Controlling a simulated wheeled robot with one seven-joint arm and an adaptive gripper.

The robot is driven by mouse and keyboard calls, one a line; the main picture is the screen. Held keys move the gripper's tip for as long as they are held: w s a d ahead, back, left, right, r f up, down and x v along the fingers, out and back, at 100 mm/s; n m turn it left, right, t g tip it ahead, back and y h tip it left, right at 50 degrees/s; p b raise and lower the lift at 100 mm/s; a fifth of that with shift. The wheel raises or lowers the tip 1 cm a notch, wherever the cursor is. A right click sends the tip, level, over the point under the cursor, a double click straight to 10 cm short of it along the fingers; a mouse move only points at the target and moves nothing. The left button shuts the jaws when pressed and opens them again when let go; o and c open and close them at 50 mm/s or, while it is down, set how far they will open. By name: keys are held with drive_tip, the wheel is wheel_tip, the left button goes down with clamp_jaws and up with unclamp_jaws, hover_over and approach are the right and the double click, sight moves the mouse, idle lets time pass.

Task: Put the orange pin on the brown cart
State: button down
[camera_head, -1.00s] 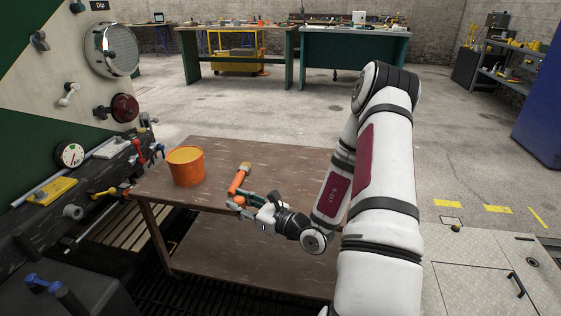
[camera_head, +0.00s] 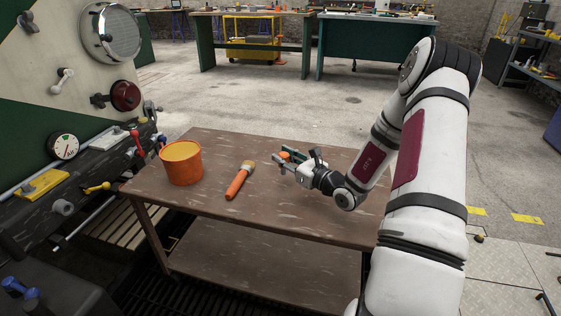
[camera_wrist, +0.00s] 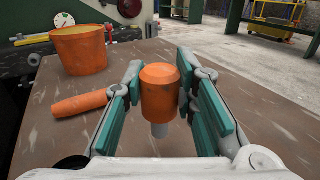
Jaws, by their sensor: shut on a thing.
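The orange pin (camera_wrist: 160,90) has a thick orange head and a grey shaft pointing down. It stands upright between my gripper's teal-padded fingers in the wrist view, and a bit of orange shows there in the head view (camera_head: 285,155). My gripper (camera_head: 285,160) is shut on the pin's head, over the brown cart (camera_head: 315,212). I cannot tell whether the shaft tip touches the cart top. The cart's brown top also shows in the wrist view (camera_wrist: 60,150).
An orange bucket (camera_head: 181,165) stands on the cart's left part. An orange-handled tool with a tan head (camera_head: 238,181) lies between bucket and gripper. A machine panel with knobs and a gauge (camera_head: 63,147) borders the cart's left. The cart's front top is clear.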

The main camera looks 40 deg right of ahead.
drive_tip(key=w+d+f+b, duration=0.1)
drive_tip(key=w, duration=0.1)
drive_tip(key=w+d+f+b, duration=0.1)
drive_tip(key=w+f, duration=0.1)
drive_tip(key=w+d+f+b, duration=0.1)
drive_tip(key=shift+w+f, duration=0.15)
drive_tip(key=shift+w, duration=0.25)
drive_tip(key=c, duration=1.7)
unclamp_jaws()
drive_tip(key=shift+f, duration=0.1)
drive_tip(key=o, duration=0.4)
drive_tip(key=shift+d, duration=0.1)
